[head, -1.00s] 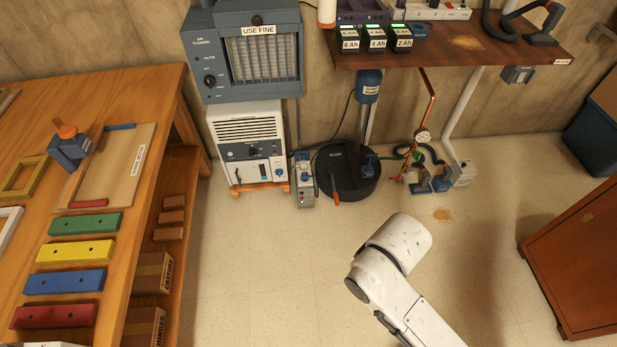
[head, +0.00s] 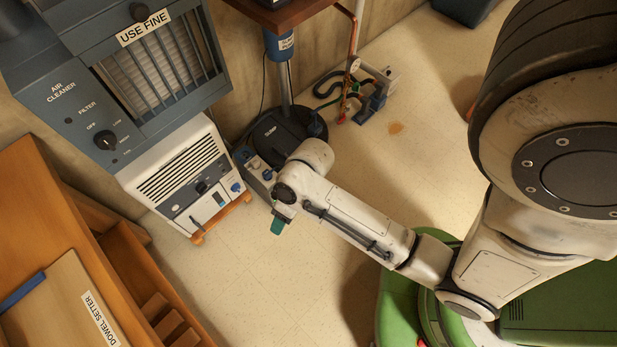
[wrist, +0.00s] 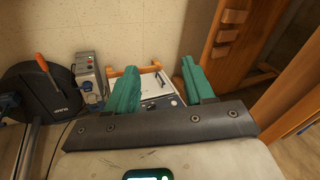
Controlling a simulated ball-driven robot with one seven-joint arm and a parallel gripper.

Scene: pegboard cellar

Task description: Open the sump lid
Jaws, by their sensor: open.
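The sump lid (head: 268,133) is a round black cover at floor level, marked SUMP, and it looks shut. In the head view my arm hides its near part. In the wrist view the lid (wrist: 40,100) is at the left, with an orange handle (wrist: 46,68) on it. My gripper (head: 279,226) points down in the head view, in front of the sump and apart from it. In the wrist view my gripper (wrist: 158,66) has its two teal fingers wide apart with nothing between them. The lid and handle are left of both fingers there.
A grey control box (head: 254,172) stands between the sump and a white dehumidifier (head: 188,178). A blue air cleaner (head: 125,85) hangs above. A wooden bench (head: 40,215) is at the left. A pipe (head: 287,85) rises from the sump. The floor in front is free.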

